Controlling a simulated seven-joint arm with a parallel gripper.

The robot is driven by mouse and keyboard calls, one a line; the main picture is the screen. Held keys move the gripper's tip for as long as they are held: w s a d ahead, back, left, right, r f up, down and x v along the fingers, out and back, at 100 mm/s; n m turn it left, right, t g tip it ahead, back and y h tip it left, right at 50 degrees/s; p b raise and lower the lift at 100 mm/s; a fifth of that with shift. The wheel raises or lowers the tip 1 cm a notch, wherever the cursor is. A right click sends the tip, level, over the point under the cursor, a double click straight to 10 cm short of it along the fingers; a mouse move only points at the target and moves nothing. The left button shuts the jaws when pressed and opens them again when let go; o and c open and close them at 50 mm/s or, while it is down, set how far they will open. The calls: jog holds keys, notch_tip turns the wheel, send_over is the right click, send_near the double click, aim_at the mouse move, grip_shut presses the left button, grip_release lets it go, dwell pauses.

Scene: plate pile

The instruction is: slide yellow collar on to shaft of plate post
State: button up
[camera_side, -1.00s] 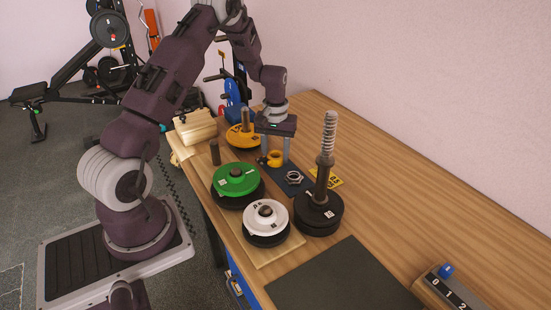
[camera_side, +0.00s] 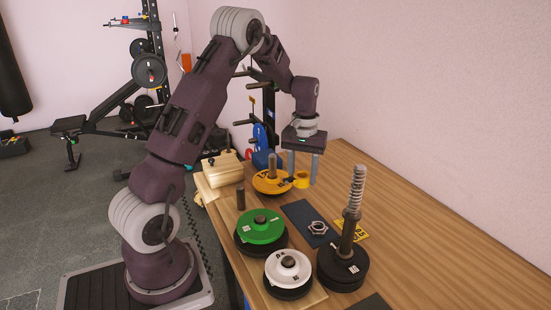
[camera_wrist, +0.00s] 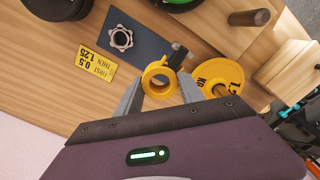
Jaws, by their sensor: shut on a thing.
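The yellow collar (camera_side: 301,181) is a ring with a dark clamp lever, clearest in the wrist view (camera_wrist: 148,78). My gripper (camera_side: 303,178) is shut on it, pointing down, with the collar between the fingertips, held above the table. In the wrist view the fingers (camera_wrist: 160,92) sit on either side of the ring. The plate post (camera_side: 348,236) stands upright to the right of my gripper, apart from the collar.
A dark mat with a hex nut (camera_side: 318,228) and a yellow card (camera_side: 360,230) lie by the post. A green plate (camera_side: 262,228), a white plate (camera_side: 287,270) and a yellow-orange plate (camera_side: 270,184) stand to the left. A short peg (camera_side: 240,197) rises near the green plate.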

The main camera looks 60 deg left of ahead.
jog(key=shift+a, duration=0.1)
jog(key=s+a+r, duration=0.2)
jog(key=a+r, duration=1)
jog(key=a, duration=0.1)
jog(key=shift+s+a, duration=0.25)
jog(key=shift+a, duration=0.05)
jog(key=shift+f, duration=3.45)
jog(key=shift+f, duration=2)
